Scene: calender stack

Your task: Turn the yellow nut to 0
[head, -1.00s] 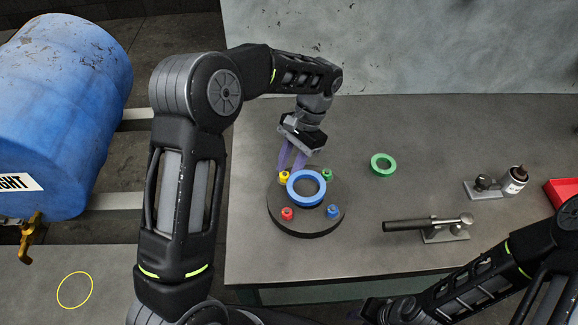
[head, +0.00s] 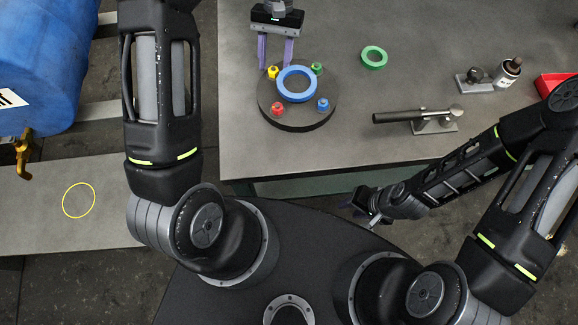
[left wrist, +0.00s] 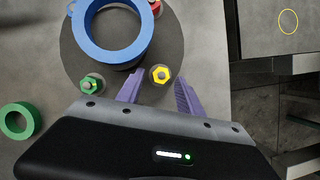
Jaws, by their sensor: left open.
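The yellow nut (head: 272,72) sits at the upper left of a round dark disc (head: 297,119) on the table. It also shows in the left wrist view (left wrist: 160,75). My left gripper (head: 274,62) is open, with its two purple fingers on either side of the yellow nut and apart from it. In the left wrist view the fingers (left wrist: 157,92) point towards the nut. Its number marking is too small to read. My right gripper (head: 366,207) is low in front of the table; whether it is open is unclear.
The disc also carries a blue ring (head: 297,96), a green nut (head: 317,68), a red nut (head: 277,108) and a blue nut (head: 322,104). A green ring (head: 374,50) lies to the right. A black-handled tool (head: 413,116) and a red tray (head: 553,85) are farther right.

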